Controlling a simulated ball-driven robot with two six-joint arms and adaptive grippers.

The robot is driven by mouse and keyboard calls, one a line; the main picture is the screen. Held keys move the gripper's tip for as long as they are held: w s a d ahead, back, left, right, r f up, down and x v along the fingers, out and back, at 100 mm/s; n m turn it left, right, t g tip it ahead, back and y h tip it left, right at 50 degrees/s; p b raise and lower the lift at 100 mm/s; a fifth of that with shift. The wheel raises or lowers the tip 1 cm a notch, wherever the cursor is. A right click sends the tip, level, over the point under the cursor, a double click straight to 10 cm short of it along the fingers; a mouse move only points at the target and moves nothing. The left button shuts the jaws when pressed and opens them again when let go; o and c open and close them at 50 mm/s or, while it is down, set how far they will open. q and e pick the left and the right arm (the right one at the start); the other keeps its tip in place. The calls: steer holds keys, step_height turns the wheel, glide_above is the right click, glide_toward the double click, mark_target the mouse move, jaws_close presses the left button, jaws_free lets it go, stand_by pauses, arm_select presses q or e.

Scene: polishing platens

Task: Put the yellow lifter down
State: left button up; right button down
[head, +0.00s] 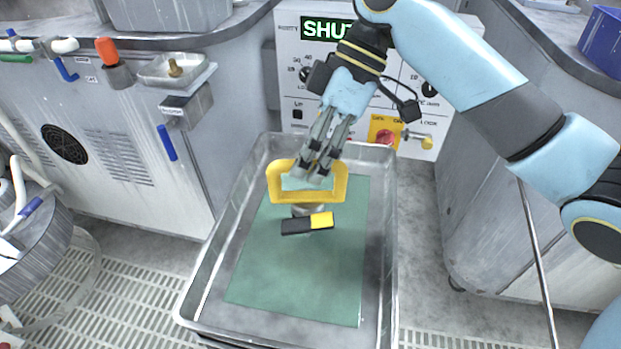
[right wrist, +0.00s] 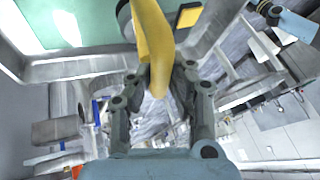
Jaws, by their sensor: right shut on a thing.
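The yellow lifter (head: 307,196) has a yellow loop handle, a grey round foot and a black-and-yellow lever at its front. My right gripper (head: 318,172) comes down from above and is shut on the top bar of the handle. In the right wrist view the yellow handle (right wrist: 152,45) runs between the fingers of the gripper (right wrist: 160,85). The lifter is over the green mat (head: 300,275) in the metal tray (head: 388,250). Most of the foot is hidden behind the lever, and I cannot tell whether it touches the mat. My left gripper is not in view.
A control panel (head: 290,50) with a lit display and a red button (head: 384,138) stands behind the tray. Grey cabinets flank it on both sides. The front part of the mat is bare. A slotted floor (head: 130,290) lies in front.

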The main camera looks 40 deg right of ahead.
mark_target(301, 199)
steer(key=shift+f, duration=1.9)
steer(key=shift+b, duration=0.3)
steer(key=c, duration=1.2)
jaws_free()
steer(key=shift+f, duration=0.15)
steer(key=shift+c, duration=0.2)
steer(key=p+v, duration=0.1)
steer(key=v, duration=1.1)
steer(key=shift+p, duration=0.35)
